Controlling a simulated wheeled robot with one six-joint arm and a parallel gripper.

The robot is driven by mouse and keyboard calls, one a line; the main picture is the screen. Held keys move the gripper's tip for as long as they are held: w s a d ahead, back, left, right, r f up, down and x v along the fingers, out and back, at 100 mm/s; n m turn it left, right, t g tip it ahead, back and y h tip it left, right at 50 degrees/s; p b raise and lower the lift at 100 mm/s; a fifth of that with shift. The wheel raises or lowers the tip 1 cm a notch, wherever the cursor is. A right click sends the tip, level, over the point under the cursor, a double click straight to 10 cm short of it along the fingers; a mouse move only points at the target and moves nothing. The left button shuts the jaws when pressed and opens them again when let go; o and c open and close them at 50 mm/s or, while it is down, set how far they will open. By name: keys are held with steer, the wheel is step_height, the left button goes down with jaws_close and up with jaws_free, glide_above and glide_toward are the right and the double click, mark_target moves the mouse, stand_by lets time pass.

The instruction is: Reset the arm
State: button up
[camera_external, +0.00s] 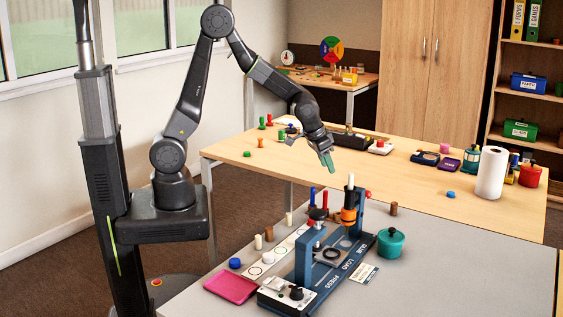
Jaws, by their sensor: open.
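My arm rises from its base at the left and arches over toward the tables. My gripper (328,160) hangs in the air above the back edge of the grey table, pointing down and to the right. The gap between my gripper and the device is clear.
The grey table (440,270) also holds a pink tray (231,288), a teal lidded pot (390,243) and several small pegs. The wooden table (420,196) behind carries a paper roll (491,173), a red pot (529,176) and small items. Cabinets and shelves stand beyond.

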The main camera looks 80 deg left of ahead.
steer(key=shift+m, duration=0.5)
steer(key=shift+s+d, duration=0.35)
steer(key=shift+d, duration=0.45)
steer(key=shift+s+d, duration=0.3)
steer(key=shift+d, duration=0.5)
steer(key=shift+s+d, duration=0.35)
steer(key=shift+d, duration=0.45)
